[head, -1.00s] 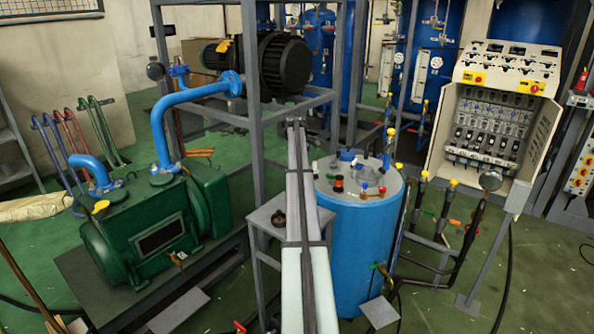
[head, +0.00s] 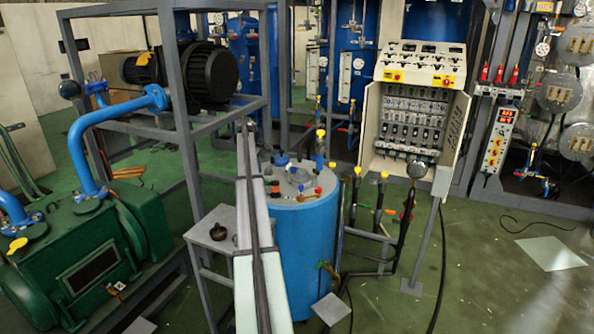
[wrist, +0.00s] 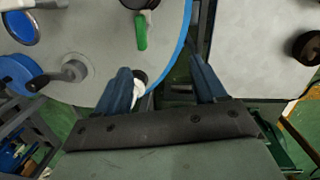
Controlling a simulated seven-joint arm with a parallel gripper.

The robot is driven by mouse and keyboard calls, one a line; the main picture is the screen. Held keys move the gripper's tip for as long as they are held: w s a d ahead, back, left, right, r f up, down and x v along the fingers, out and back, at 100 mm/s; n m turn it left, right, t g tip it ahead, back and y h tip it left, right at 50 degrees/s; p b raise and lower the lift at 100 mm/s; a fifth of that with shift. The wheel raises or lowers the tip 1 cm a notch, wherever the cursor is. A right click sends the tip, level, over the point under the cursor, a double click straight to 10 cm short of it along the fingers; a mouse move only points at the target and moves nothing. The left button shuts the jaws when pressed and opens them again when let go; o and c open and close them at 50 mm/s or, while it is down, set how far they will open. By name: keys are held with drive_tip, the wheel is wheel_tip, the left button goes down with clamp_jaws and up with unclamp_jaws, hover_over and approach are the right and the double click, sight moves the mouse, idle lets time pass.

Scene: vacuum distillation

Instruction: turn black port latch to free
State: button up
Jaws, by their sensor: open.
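The blue tank (head: 305,250) stands right of centre in the head view, with several small fittings on its grey lid. Its grey lid (wrist: 100,45) fills the upper left of the wrist view. A black fitting (wrist: 138,3) is cut off at the top edge, with a green handle (wrist: 141,32) beside it. A dark grey lever (wrist: 62,77) sits on a round base to the left. I cannot tell which part is the black port latch. My gripper (wrist: 162,72) is open over the lid's rim, its fingers apart. A small white part shows near the left finger.
A green pump (head: 90,262) and metal frame are further left. Pipes with yellow tops (head: 383,178) stand right of the tank.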

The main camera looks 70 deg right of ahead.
sight(316, 170)
drive_tip(key=s+d+r+n+h, duration=0.1)
drive_tip(key=s+d+r+n, duration=0.25)
drive_tip(key=s, duration=0.25)
drive_tip(key=s+d+r+n+g+h, duration=0.1)
drive_tip(key=s+d+r+n, duration=0.25)
drive_tip(key=s, duration=0.25)
drive_tip(key=s+d+r+n+h, duration=0.1)
drive_tip(key=s+d+r+n, duration=0.25)
drive_tip(key=s, duration=0.35)
drive_tip(key=x, duration=1.2)
drive_tip(key=shift+d+f, duration=0.25)
drive_tip(key=shift+d, duration=0.3)
drive_tip(key=shift+c, duration=0.2)
drive_tip(key=c, duration=1)
